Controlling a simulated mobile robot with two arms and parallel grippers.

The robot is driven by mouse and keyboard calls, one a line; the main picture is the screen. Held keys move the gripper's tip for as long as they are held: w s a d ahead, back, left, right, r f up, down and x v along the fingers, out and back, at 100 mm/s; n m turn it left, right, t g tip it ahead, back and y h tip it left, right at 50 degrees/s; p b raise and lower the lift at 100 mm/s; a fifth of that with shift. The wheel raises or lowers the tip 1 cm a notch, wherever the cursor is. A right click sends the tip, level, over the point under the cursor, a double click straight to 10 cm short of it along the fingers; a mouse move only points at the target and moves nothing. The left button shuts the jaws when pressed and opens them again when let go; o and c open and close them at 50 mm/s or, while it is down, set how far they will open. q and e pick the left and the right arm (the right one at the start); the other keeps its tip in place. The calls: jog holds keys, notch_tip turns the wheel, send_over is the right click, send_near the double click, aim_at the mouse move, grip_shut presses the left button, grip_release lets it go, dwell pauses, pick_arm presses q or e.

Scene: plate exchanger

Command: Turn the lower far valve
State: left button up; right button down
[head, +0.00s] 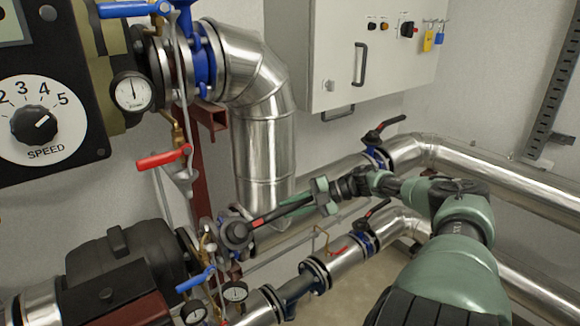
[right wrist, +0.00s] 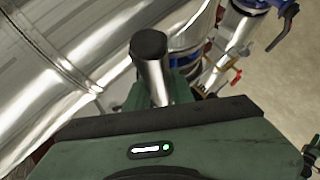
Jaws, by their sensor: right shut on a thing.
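My right gripper (head: 290,208) reaches in from the right. It is shut on a dark lever handle with a red strip (head: 266,218), whose round grey hub (head: 237,233) sits beside the lower pipework at the picture's centre. In the right wrist view a dark-capped metal piece (right wrist: 150,60) shows just beyond the gripper body; I cannot tell how it joins the lever. Two other black levers, an upper one (head: 386,127) and a lower one (head: 371,212), stand on the pipes at the right. I cannot tell which lever is the lower far valve. My left gripper is not in view.
A thick silver pipe elbow (head: 262,130) stands behind the held lever. A red lever (head: 163,158), a blue lever (head: 196,279) and gauges (head: 132,92) crowd the left. A grey cabinet (head: 340,60) hangs on the back wall. Long silver pipes (head: 500,177) run along the right.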

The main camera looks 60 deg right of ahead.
jog(key=c, duration=1.2)
grip_release()
jog(key=shift+w+d+r, duration=0.1)
jog(key=shift+w+r, duration=0.1)
jog(key=shift+r, duration=0.15)
jog(key=shift+c, duration=0.2)
jog(key=shift+f, duration=0.15)
jog(key=shift+s, duration=0.15)
jog(key=p+v, duration=0.3)
jog(key=v, duration=0.3)
jog(key=shift+s+d+r+p, duration=0.1)
jog(key=shift+r+p, duration=0.1)
jog(key=shift+p, duration=0.15)
jog(key=shift+s+d+r, duration=0.1)
jog(key=shift+s+d, duration=0.2)
jog(key=shift+s, duration=0.15)
